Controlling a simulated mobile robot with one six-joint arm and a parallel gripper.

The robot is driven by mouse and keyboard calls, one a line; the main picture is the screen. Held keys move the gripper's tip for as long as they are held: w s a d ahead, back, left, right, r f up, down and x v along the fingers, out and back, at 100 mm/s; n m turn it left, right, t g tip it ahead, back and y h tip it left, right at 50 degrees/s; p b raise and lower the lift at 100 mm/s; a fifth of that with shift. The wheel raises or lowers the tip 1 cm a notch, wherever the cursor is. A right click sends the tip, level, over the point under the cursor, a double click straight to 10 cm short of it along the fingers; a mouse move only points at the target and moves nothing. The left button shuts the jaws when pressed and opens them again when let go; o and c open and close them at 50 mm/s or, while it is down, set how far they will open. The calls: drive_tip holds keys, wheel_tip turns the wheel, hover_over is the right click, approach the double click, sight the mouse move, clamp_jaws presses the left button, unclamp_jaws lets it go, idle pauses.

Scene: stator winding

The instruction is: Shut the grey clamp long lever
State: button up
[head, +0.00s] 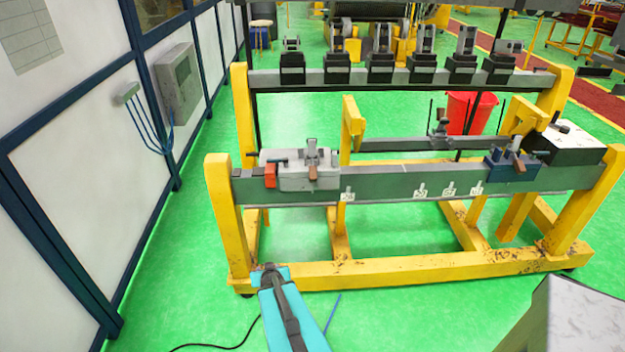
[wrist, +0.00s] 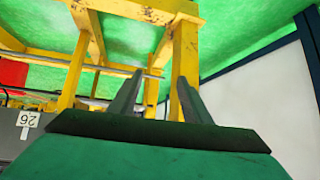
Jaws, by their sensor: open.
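The grey clamp (head: 295,180) sits on the left part of the green beam (head: 390,183) in the head view. It has an orange-red block on its left side, and a short upright part with a brown-tipped handle (head: 312,172) near its middle. I cannot tell clearly which part is its long lever or how far it is shut. My gripper (head: 269,268) is at the end of my teal arm, low and in front of the frame, below the clamp and apart from it. In the wrist view my gripper (wrist: 157,88) shows two separated fingers with nothing between them. The clamp cannot be made out there.
A blue clamp (head: 512,172) sits at the beam's right end. The yellow frame (head: 222,220) has uprights and a low front rail near my arm. A wall with blue posts (head: 150,100) stands left. A red bin (head: 470,112) is behind. Green floor is free between wall and frame.

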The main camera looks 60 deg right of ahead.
drive_tip(key=s+d+r+m+t+h+p, duration=0.1)
drive_tip(key=s+d+r+m+t+h, duration=0.15)
drive_tip(key=d+r, duration=0.9)
drive_tip(key=t+h+p, duration=0.1)
drive_tip(key=t+h, duration=0.1)
drive_tip(key=h, duration=0.3)
approach(314, 179)
drive_tip(key=v, duration=0.3)
drive_tip(key=shift+s+r+m, duration=0.1)
drive_tip(key=shift+s+m, duration=0.15)
drive_tip(key=shift+w+d+b, duration=0.2)
drive_tip(key=shift+d+b, duration=0.05)
drive_tip(key=shift+b, duration=0.25)
drive_tip(key=shift+b+x, duration=3.6)
drive_tip(key=shift+x, duration=3)
drive_tip(key=shift+w+a, duration=0.1)
drive_tip(key=shift+w, duration=0.05)
